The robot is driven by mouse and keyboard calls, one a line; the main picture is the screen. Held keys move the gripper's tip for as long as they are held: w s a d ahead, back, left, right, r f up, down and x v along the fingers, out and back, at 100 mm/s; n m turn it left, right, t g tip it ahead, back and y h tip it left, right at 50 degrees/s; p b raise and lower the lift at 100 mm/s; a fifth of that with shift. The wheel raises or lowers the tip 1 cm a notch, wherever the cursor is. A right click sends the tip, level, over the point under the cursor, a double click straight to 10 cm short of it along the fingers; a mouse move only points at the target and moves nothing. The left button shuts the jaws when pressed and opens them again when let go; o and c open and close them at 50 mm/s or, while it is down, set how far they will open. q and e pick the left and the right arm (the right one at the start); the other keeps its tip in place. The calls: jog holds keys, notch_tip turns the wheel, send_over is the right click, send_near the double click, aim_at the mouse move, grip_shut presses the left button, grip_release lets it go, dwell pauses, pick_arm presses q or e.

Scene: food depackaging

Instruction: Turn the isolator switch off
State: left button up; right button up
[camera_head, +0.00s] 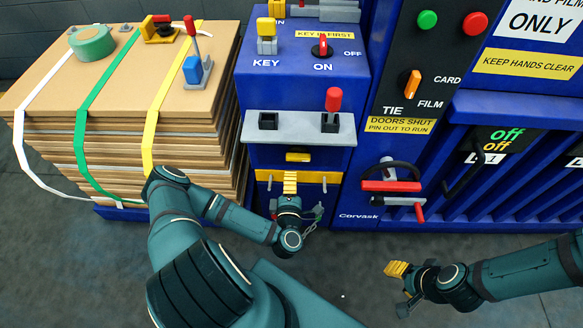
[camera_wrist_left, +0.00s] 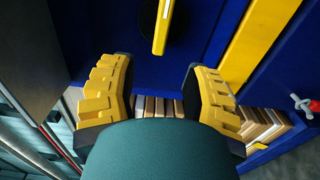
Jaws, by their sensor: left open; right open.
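The isolator switch (camera_head: 323,46) is a red knob on the blue machine's panel. It stands upright in the picture, with "ON" below it and "OFF" to its right. My left gripper (camera_head: 290,182) is well below it, in front of the lower blue front near a yellow handle (camera_head: 298,157). In the left wrist view my left gripper (camera_wrist_left: 160,92) is open with nothing between its fingers. A yellow bar (camera_wrist_left: 163,27) shows beyond the fingertips there. My right gripper (camera_head: 396,269) is low over the floor, away from the machine, and looks empty.
A yellow key piece (camera_head: 266,45) stands left of the switch. A grey shelf (camera_head: 285,137) with a red-topped lever (camera_head: 333,100) juts out below. An orange selector (camera_head: 412,83) is to the right. A strapped cardboard stack (camera_head: 100,150) stands left. The floor in front is mostly clear.

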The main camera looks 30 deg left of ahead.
pick_arm(q)
jog(key=shift+v, duration=1.35)
